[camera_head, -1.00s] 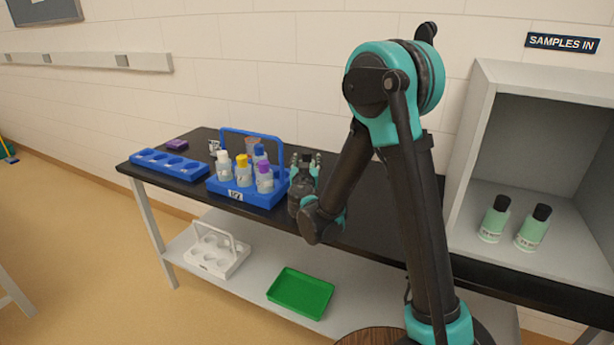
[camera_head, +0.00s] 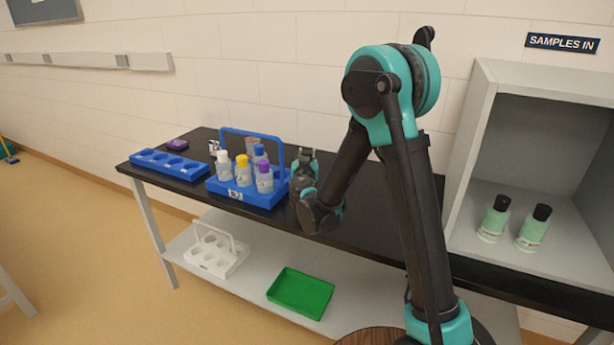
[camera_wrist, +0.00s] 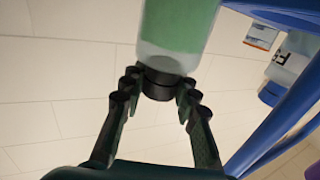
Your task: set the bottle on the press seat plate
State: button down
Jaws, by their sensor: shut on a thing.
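In the wrist view a bottle (camera_wrist: 180,25) with a green label and a black cap is between the fingertips. My gripper (camera_wrist: 158,84) is shut on it at the cap end. In the head view my gripper (camera_head: 304,160) is over the black bench, just right of the blue carrier, with its fingers pointing away from the camera. The held bottle is hidden there behind my gripper and wrist. I cannot make out a press seat plate in either view.
The blue handled carrier (camera_head: 270,200) holds several bottles with coloured caps, close left of my gripper. A blue rack (camera_head: 150,157) lies farther left. Two green bottles (camera_head: 494,218) stand in the grey cubby (camera_head: 468,150) at right. A green tray (camera_head: 300,310) is on the lower shelf.

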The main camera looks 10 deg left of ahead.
dwell(0.4)
notch_tip(320, 180, up, 20)
dwell(0.6)
